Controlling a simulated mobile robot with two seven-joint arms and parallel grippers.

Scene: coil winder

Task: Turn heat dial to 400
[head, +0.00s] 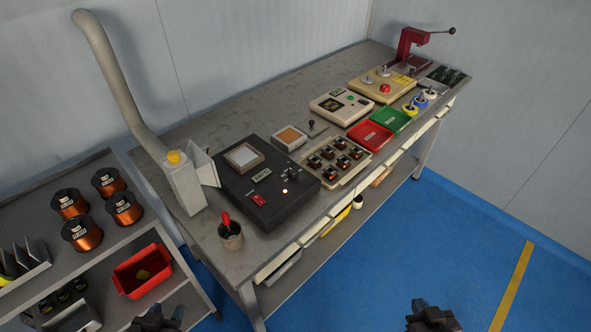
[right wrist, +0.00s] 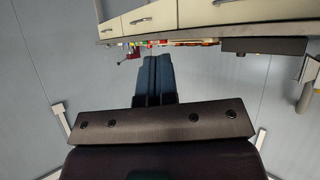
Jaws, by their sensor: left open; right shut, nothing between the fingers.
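The black heating unit (head: 267,190) sits on the near left part of the bench. Its dark dial (head: 292,173) is at the right of its top, too small to read a setting. A small display (head: 262,175), a red switch (head: 258,200) and a lit lamp (head: 285,191) are also on it. My left gripper (head: 157,318) is open, low at the bottom edge, apart from the bench. My right gripper (head: 432,314) is shut and empty over the blue floor, away from the dial. In the right wrist view its fingers (right wrist: 155,80) are together.
A cup with a red-handled tool (head: 230,236) stands at the bench's near corner. A grey fume duct (head: 185,190) stands left of the heating unit. A tray of small coils (head: 335,160) lies just right of it. A shelf with copper spools (head: 83,233) is at left.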

